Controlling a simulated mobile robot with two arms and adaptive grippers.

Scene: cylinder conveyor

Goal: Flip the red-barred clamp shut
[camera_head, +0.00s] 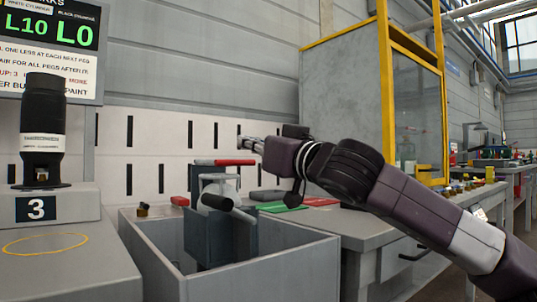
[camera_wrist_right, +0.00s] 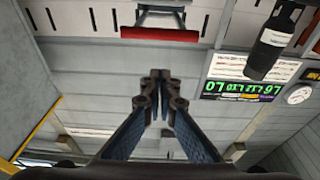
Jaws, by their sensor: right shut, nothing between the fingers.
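The clamp's red bar (camera_head: 232,162) lies level at the top of a dark grey-blue clamp body (camera_head: 208,240), which stands in an open grey bin. My left gripper is out of view.
The grey bin (camera_head: 245,266) has raised walls around the clamp. A black cylinder (camera_head: 43,125) stands on a pedestal marked 3 (camera_head: 75,207) at left. A grey bench (camera_head: 335,222) with red and green patches lies behind. A yellow-framed cabinet (camera_head: 385,90) stands at the right.

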